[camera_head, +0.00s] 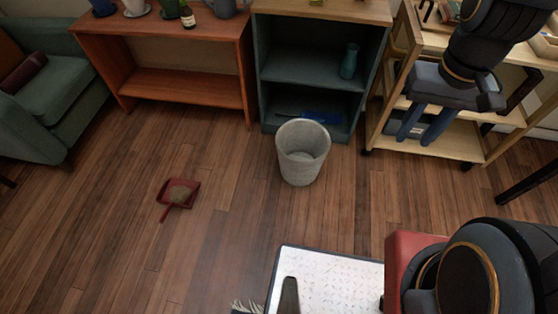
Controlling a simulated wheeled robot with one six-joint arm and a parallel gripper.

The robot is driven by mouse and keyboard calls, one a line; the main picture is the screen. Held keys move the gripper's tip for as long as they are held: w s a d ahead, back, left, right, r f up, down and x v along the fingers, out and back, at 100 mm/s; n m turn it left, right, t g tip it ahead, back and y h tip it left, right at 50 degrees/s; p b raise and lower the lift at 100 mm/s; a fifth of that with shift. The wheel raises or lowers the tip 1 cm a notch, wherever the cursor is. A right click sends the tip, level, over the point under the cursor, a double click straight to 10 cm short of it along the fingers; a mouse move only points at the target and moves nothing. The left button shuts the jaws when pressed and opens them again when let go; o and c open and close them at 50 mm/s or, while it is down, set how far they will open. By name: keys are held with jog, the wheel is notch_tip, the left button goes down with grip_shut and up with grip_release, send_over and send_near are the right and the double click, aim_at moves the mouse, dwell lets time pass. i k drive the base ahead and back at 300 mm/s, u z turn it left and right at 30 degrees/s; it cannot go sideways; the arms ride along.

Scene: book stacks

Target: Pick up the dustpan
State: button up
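The dustpan (180,193) is small and dark red. It lies on the wooden floor left of the middle, with its short handle pointing toward the lower left and a brownish-tan patch in its pan. My gripper (425,125) is at the upper right, far from the dustpan, with two blue fingers pointing down. A narrow gap shows between the fingers, and I see nothing held there. The gripper appears in front of the wooden cart.
A grey bin (302,152) stands right of the dustpan. Behind are an orange-brown shelf (180,84), a dark teal bookcase (318,72) and a wooden cart (440,146). A green armchair (50,92) is at the left. Floor around the dustpan is clear.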

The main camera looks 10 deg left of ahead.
aim_at(179, 193)
jog(key=u, duration=0.55)
jog(key=i, duration=1)
jog(key=k, duration=0.5)
jog(key=u, duration=3)
jog(key=k, duration=0.85)
jog(key=z, duration=1)
jog(key=i, duration=0.9)
